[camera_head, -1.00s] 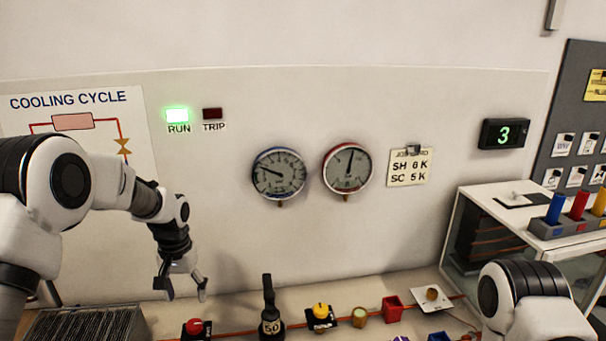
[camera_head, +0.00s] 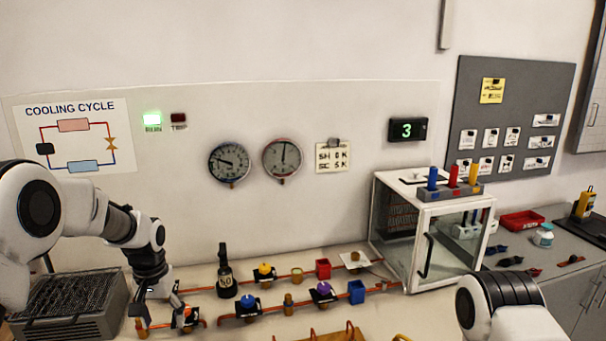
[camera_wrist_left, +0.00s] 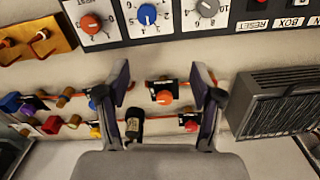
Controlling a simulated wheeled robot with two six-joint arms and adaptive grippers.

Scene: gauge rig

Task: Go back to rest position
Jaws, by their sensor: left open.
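My left gripper (camera_head: 163,318) hangs open and points down above the bench at lower left in the head view. In the left wrist view my open fingers (camera_wrist_left: 163,88) frame an orange knob (camera_wrist_left: 163,97) with nothing held between them. An orange-red part beside the gripper also shows in the head view (camera_head: 190,316); contact cannot be told there. My right arm (camera_head: 503,305) shows at lower right, and its gripper is out of view.
A dark finned unit (camera_head: 70,300) stands left of the gripper. Copper pipes with a black valve (camera_head: 225,275), a yellow knob (camera_head: 264,269) and a blue knob (camera_head: 248,301) run along the bench. A glass-fronted cabinet (camera_head: 448,250) stands right. Two gauges (camera_head: 229,163) are on the wall.

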